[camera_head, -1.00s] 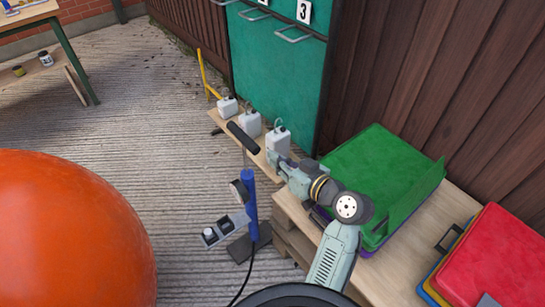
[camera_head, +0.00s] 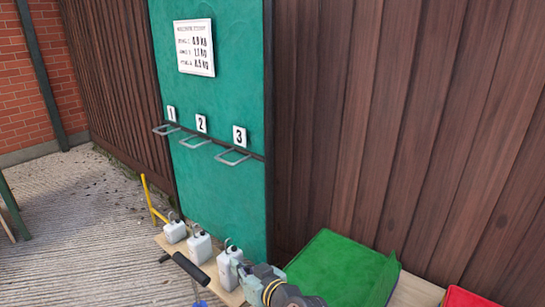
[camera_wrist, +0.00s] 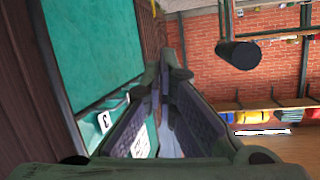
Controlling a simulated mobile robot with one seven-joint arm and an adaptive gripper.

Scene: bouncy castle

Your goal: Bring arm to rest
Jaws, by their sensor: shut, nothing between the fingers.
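My arm shows at the bottom of the head view, bent, with its lower part cut off by the frame edge.
A green board (camera_head: 215,105) with metal hooks (camera_head: 232,158) stands behind. A green tray (camera_head: 345,268) is at right. A black pump handle (camera_head: 191,270) rises nearby; it also shows in the wrist view (camera_wrist: 243,54).

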